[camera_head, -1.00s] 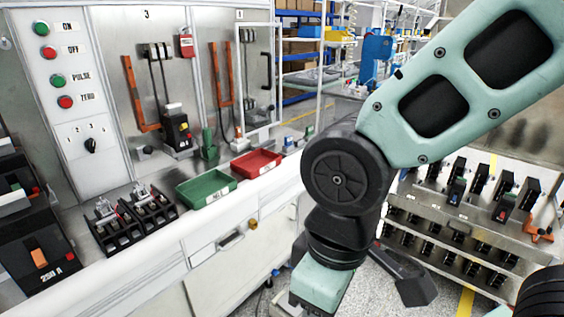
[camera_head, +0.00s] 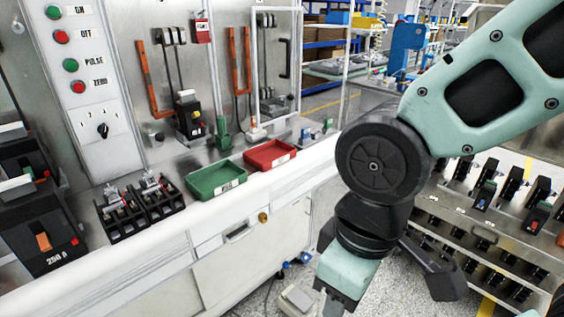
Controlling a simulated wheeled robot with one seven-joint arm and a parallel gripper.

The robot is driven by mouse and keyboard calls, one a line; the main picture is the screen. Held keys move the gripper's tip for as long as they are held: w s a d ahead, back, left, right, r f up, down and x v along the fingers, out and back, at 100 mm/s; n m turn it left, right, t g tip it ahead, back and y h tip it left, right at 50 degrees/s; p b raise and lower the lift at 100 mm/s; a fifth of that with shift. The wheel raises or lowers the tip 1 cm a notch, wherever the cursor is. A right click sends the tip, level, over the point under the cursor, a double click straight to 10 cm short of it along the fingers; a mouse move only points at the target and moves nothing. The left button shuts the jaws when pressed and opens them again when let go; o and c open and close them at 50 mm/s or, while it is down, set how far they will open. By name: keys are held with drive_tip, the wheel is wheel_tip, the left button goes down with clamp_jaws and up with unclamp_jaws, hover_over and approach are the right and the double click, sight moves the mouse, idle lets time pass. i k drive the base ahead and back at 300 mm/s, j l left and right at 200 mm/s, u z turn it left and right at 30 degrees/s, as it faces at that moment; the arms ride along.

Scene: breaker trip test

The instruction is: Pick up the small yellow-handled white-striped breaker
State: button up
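Several small black breakers stand in rows on a metal rack (camera_head: 470,228) at the right. A black breaker with a white top (camera_head: 189,117) is at the back panel on the left bench. My arm crosses the right half of the view and hides part of the rack.
The left bench holds a green tray (camera_head: 217,192), a red tray (camera_head: 272,168), a black twin terminal block (camera_head: 140,212) and a large 250 A breaker (camera_head: 45,245). A button panel (camera_head: 85,60) stands behind. Grey floor shows between bench and rack.

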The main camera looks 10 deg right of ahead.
sight(188, 105)
drive_tip(key=i+l+u, duration=0.65)
drive_tip(key=i, duration=0.2)
drive_tip(key=i+l+u, duration=0.35)
drive_tip(key=i+l, duration=0.05)
drive_tip(key=l, duration=0.05)
